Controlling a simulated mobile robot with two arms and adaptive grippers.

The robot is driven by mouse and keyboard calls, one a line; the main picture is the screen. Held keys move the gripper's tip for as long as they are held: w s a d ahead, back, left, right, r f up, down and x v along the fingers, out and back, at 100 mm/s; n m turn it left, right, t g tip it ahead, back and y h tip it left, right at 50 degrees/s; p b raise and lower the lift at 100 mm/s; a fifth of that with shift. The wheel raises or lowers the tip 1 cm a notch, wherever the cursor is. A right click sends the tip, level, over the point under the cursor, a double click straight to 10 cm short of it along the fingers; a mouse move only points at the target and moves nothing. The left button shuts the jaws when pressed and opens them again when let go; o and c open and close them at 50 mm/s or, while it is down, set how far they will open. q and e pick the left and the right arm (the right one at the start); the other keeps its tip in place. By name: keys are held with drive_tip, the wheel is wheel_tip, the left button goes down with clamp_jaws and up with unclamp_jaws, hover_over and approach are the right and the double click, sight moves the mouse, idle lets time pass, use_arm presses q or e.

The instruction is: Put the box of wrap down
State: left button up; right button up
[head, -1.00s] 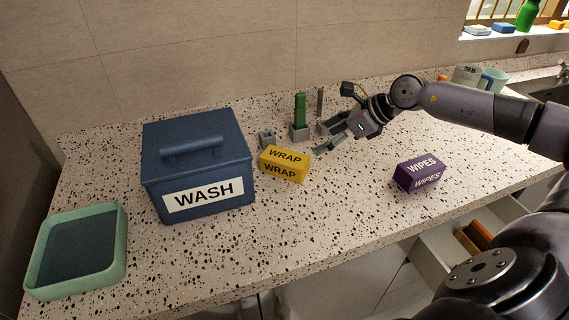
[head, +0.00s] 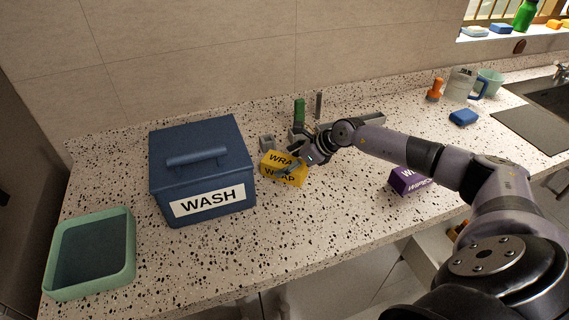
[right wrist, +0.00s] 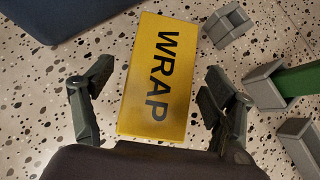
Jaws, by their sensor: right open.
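The yellow box of wrap (head: 270,167) rests on the speckled counter just right of the blue WASH box. In the right wrist view the box of wrap (right wrist: 158,75) lies between the two fingers, with a gap on each side. My right gripper (head: 290,163) is open around the box, and one finger covers part of its label in the head view. The right gripper (right wrist: 155,110) also shows at the bottom of the right wrist view. My left gripper is not in view.
The blue WASH box (head: 203,175) stands left of the wrap, close by. A green tray (head: 128,262) is at the front left. A purple WIPES box (head: 402,181) is partly hidden behind my right arm. A grey holder with a green piece (head: 299,112) stands behind the wrap.

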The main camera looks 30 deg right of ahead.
sight(284, 161)
drive_tip(key=shift+x, duration=1)
drive_tip(key=shift+d, duration=0.1)
drive_tip(key=shift+c, duration=0.8)
drive_tip(key=shift+r, duration=0.1)
drive_tip(key=c, duration=1.3)
drive_tip(key=shift+r+b, duration=1.9)
drive_tip(key=shift+r, duration=8.1)
drive_tip(key=shift+c, duration=0.2)
